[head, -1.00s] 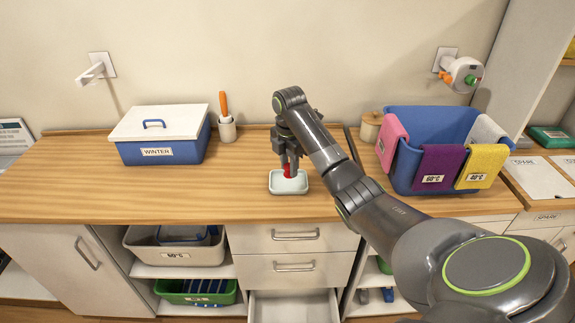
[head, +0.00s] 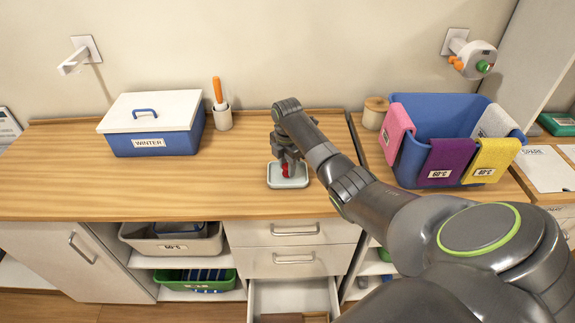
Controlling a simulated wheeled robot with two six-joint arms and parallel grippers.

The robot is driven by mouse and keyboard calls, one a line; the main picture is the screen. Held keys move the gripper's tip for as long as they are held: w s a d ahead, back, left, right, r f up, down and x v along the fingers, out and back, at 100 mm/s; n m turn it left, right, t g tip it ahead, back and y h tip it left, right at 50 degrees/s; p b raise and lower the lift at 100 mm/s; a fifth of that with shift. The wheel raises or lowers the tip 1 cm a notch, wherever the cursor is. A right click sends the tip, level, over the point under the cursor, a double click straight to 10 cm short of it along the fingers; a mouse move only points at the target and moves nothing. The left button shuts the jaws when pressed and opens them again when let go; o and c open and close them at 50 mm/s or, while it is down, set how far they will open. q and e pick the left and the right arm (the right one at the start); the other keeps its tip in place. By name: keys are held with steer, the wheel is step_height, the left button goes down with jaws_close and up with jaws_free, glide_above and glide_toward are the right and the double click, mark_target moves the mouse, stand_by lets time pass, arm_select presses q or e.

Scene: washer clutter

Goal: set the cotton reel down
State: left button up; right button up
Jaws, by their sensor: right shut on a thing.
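My right gripper (head: 287,169) points down over a small pale dish (head: 288,183) on the wooden counter. It is shut on a small red thing, seemingly the cotton reel (head: 285,171), of which only a part shows between the fingers. The red thing is at or just inside the dish. I cannot tell whether it touches the bottom. My left gripper is not in view.
A blue WINTER box (head: 153,143) with a white lid and a cup (head: 222,119) with an orange-handled tool stand left. A wooden jar (head: 375,113) and a blue basket (head: 435,112) with hung cloths stand right. An open drawer (head: 270,297) is below. Counter front is clear.

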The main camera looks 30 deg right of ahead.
steer(key=shift+f, duration=0.4)
steer(key=shift+f, duration=0.1)
steer(key=o, duration=0.9)
step_height(320, 180, up, 9)
steer(key=shift+f+b, duration=0.15)
steer(key=shift+b, duration=1)
step_height(320, 180, up, 4)
steer(key=shift+f+p, duration=0.15)
steer(key=shift+p, duration=0.3)
